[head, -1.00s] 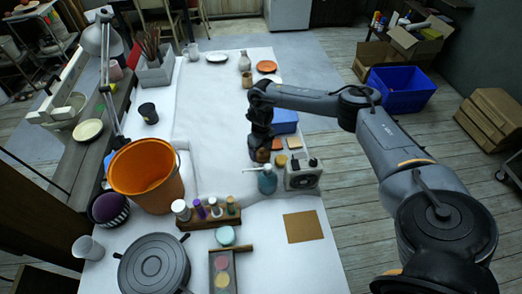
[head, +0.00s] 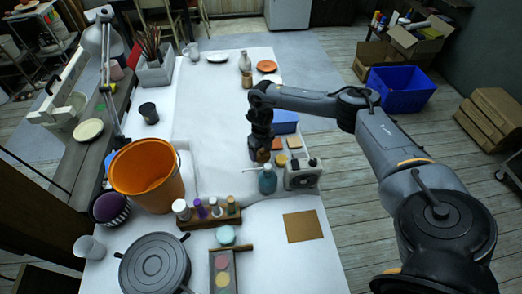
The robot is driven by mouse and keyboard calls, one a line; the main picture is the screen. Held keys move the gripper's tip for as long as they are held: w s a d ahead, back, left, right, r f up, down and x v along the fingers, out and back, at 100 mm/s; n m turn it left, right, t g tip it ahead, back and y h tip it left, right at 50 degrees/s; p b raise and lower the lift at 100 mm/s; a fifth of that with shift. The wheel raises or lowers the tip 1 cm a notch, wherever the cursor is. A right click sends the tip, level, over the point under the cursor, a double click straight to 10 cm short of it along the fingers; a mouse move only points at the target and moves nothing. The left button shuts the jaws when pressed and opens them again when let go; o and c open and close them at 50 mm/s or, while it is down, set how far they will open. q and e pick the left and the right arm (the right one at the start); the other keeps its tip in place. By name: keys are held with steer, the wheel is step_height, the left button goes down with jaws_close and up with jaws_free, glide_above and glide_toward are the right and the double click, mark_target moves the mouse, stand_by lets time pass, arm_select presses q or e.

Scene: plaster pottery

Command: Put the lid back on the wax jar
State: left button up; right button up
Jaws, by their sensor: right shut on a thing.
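My right gripper (head: 261,150) points down over the white table, behind the teal pump bottle. It is shut on a small brownish thing (head: 263,156) that it mostly hides. I cannot tell whether this is the wax jar, its lid, or both together. It is also too small to tell whether it touches the table. No other thing in view is clearly the wax jar or its lid. My left gripper is not in view.
The teal pump bottle (head: 267,181) and a grey device (head: 303,173) stand close in front of the right gripper. A blue box (head: 285,121) and small orange-tan pads (head: 281,160) lie beside it. An orange bucket (head: 147,176) stands left. White table is clear left of the gripper.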

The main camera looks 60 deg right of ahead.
stand_by(0.3)
steer(key=o, duration=1)
steer(key=shift+o, duration=0.2)
steer(key=shift+r, duration=0.2)
steer(key=shift+r+p, duration=1.65)
steer(key=shift+p, duration=0.05)
steer(key=shift+r+p, duration=1.5)
steer(key=shift+r, duration=0.2)
